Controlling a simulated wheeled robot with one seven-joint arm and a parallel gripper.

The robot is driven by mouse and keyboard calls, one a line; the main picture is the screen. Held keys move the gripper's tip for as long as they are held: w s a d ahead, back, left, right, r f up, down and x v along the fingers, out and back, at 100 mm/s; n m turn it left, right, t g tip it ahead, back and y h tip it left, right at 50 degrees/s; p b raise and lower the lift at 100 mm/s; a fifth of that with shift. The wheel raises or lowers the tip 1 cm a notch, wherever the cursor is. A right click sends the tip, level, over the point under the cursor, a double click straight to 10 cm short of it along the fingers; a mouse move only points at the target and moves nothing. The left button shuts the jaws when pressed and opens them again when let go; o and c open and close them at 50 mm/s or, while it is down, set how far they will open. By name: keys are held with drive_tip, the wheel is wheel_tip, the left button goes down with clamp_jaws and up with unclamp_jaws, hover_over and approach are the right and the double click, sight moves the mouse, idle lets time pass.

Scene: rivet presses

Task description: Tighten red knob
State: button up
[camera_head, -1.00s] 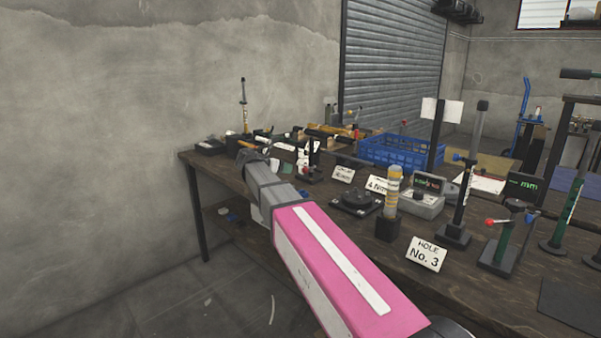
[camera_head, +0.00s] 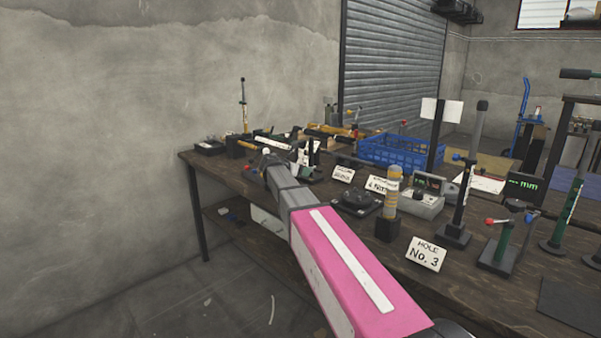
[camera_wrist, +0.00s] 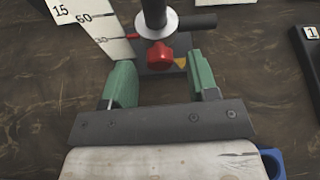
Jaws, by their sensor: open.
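In the wrist view the red knob (camera_wrist: 159,56) sits low on a dark upright post, just under a pale round collar. My gripper (camera_wrist: 160,66) is open, with one green finger on each side of the knob. The knob lies between the fingertips, with a visible gap on both sides. In the head view my gripper's end (camera_head: 270,160) is at the left part of the bench, close to a small dark stand (camera_head: 312,160). I cannot make out the knob there.
A white scale plate (camera_wrist: 97,27) stands close beside the left finger. A dark horizontal bar (camera_wrist: 195,22) sticks out right of the post. On the bench (camera_head: 345,245) are a blue crate (camera_head: 395,152), a striped cylinder (camera_head: 391,197) and the Hole No. 3 sign (camera_head: 426,254).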

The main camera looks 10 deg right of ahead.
drive_tip(key=c, duration=0.9)
drive_tip(key=shift+c, duration=0.2)
drive_tip(key=shift+s+d+m+t+y, duration=0.15)
drive_tip(key=shift+m+t+y, duration=0.45)
drive_tip(key=shift+m, duration=0.6)
drive_tip(key=shift+m+t, duration=0.9)
drive_tip(key=shift+m, duration=0.3)
drive_tip(key=o, duration=0.9)
